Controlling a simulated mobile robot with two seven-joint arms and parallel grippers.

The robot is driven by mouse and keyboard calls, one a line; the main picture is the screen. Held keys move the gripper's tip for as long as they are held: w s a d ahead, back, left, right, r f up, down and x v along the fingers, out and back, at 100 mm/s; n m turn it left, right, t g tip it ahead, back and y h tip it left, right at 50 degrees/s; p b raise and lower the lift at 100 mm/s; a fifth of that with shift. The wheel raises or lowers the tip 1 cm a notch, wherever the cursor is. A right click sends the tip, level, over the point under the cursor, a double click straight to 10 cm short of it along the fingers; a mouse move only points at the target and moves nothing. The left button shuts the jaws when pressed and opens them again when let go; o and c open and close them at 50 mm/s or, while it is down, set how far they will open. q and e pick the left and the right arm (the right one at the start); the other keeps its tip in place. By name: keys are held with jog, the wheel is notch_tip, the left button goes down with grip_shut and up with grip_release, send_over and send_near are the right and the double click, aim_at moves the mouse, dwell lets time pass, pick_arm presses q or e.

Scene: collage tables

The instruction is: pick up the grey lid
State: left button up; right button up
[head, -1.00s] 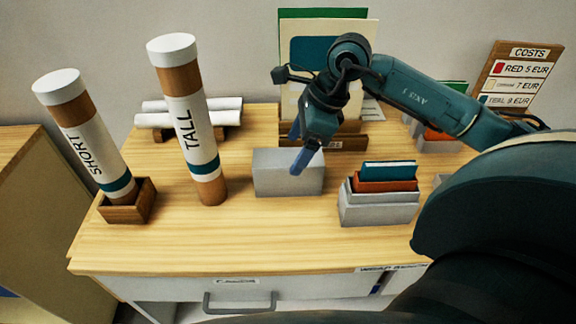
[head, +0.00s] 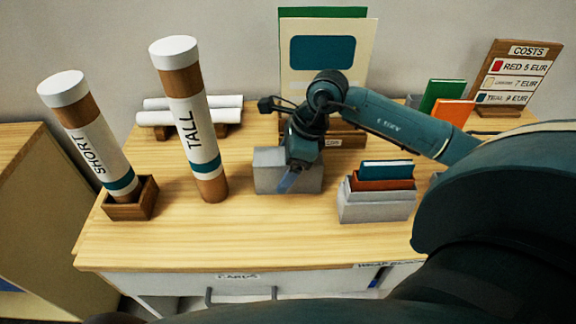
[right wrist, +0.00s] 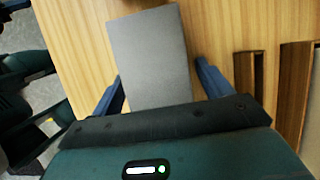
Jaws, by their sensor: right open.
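The grey lid (head: 312,180) is a plain grey block-like shape in the middle of the table; I cannot tell where a lid edge divides it from anything beneath. My right gripper (head: 289,178) is low over it, pointing down and hiding part of it. In the right wrist view the lid's flat grey top (right wrist: 150,55) lies between the two open blue fingers of the right gripper (right wrist: 160,88), one on each side. I see no clear contact. My left gripper is not in view.
A tall tube (head: 185,120) and a short tube (head: 97,145) in a wooden holder (head: 131,205) stand to the left. A grey card box (head: 375,205) stands close on the right. A cream panel (head: 323,60) rises behind. The table front (head: 220,245) is clear.

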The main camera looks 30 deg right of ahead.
jog(key=shift+f+b, duration=0.25)
jog(key=shift+b, duration=0.15)
jog(key=shift+c, duration=0.6)
jog(key=c, duration=0.9)
jog(key=shift+c, duration=0.2)
